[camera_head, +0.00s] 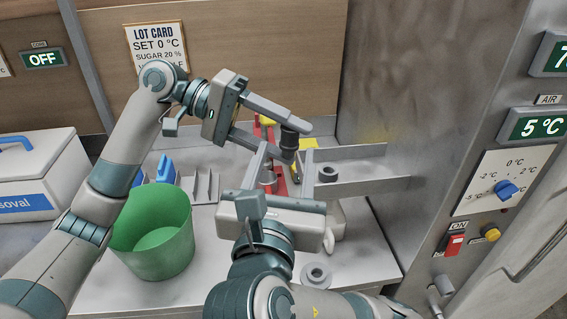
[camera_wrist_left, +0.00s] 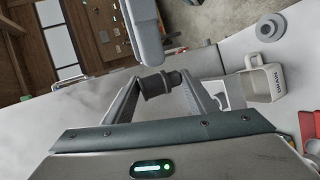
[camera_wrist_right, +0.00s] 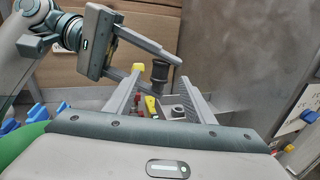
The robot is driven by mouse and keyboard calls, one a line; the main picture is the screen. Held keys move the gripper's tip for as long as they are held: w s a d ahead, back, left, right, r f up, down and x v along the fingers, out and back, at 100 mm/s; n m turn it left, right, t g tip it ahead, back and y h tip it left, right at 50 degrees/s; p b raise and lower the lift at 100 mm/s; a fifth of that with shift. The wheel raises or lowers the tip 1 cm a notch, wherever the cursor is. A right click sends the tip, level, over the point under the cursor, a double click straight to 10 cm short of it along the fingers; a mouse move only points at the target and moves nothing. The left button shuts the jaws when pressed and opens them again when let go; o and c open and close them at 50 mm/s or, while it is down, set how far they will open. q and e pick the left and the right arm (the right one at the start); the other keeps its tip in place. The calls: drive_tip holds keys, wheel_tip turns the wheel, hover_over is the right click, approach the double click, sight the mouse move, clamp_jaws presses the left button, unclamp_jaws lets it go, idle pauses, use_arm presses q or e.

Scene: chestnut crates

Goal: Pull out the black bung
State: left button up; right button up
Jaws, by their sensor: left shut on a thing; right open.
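The black bung (camera_head: 289,142) is between the fingers of my left gripper (camera_head: 285,138), which is shut on it. The left wrist view shows the bung (camera_wrist_left: 158,86) between the fingertips. In the right wrist view the bung (camera_wrist_right: 160,72) looks upright, with a wider top. I cannot tell whether its lower end is free of anything below. My right gripper (camera_head: 284,172) is open, with nothing seen between its fingers. It is nearer the front than the left gripper, and its fingers point toward the back.
A green bucket (camera_head: 152,235) stands at the left front. A steel shelf (camera_head: 365,170) carries a dark ring (camera_head: 327,174); another grey ring (camera_head: 316,273) lies on the worktop. Red and yellow items stand behind the grippers. A white container marked DRAIN (camera_wrist_left: 265,82) is nearby. A steel control panel (camera_head: 450,150) borders the right.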

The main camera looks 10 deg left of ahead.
drive_tip(key=w, duration=1.1)
drive_tip(key=shift+a, duration=0.15)
drive_tip(key=shift+s, duration=0.1)
drive_tip(key=c, duration=1.2)
use_arm(q)
drive_tip(key=o, duration=1.1)
use_arm(e)
drive_tip(key=shift+c, duration=0.2)
clamp_jaws()
use_arm(q)
drive_tip(key=shift+a, duration=0.1)
drive_tip(key=v, duration=1.1)
drive_tip(key=shift+a+r, duration=0.2)
drive_tip(key=shift+a, duration=0.2)
